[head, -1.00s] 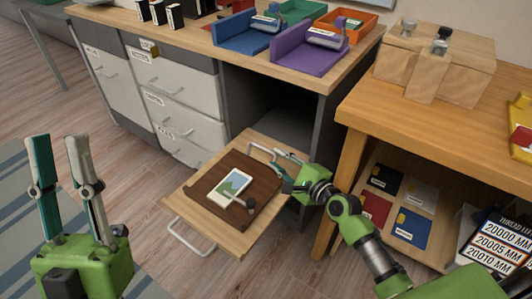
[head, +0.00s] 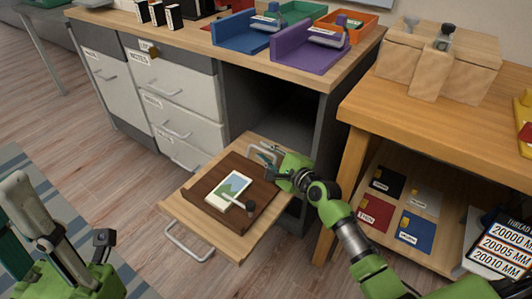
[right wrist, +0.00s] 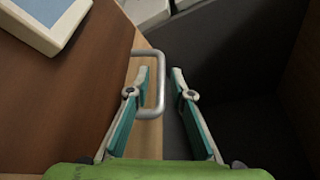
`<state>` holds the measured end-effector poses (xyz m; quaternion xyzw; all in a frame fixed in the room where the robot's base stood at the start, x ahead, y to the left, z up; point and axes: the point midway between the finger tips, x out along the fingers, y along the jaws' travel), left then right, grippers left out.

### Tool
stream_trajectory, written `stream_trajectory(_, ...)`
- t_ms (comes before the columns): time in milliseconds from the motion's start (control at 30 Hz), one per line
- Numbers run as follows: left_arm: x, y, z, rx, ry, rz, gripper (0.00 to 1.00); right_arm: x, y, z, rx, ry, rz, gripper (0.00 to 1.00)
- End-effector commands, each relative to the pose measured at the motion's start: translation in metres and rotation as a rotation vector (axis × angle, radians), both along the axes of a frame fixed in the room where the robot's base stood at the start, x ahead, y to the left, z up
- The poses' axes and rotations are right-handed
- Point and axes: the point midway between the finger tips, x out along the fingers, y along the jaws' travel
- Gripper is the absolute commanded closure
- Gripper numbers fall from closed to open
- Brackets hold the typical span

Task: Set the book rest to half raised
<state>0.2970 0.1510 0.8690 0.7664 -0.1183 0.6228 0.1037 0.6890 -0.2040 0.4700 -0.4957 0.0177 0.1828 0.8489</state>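The book rest is a dark brown wooden board (head: 215,215) on a pull-out wooden shelf (head: 180,212). It looks low, close to the shelf; its exact tilt is hard to tell. A metal loop (right wrist: 160,88) stands at the board's far right side. My right gripper (head: 267,156) is at that loop. In the right wrist view its fingers (right wrist: 163,74) are apart, with the loop's bar between them. My left gripper (head: 15,215) is open and empty at the lower left, partly cut off.
White drawers (head: 185,125) stand behind the shelf at left. A wooden table (head: 450,125) with a lower shelf of coloured folders (head: 414,230) is close to my right arm. The pull-out shelf has a front handle (head: 188,244).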

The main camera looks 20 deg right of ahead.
Motion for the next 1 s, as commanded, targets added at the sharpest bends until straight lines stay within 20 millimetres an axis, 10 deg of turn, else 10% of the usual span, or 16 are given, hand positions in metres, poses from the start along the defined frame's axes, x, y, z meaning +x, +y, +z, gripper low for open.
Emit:
stream_trajectory(700, 0.0, 0.0, 0.015, 0.0, 0.001, 0.0, 0.75, -0.002, 0.003, 0.018, -0.042, -0.035, 0.001, 1.0)
stream_trajectory(1000, 0.087, -0.019, -0.012, 0.132, 0.414, 0.023, 0.75, -0.006, 0.008, 0.042, -0.115, -0.094, 0.0, 1.0)
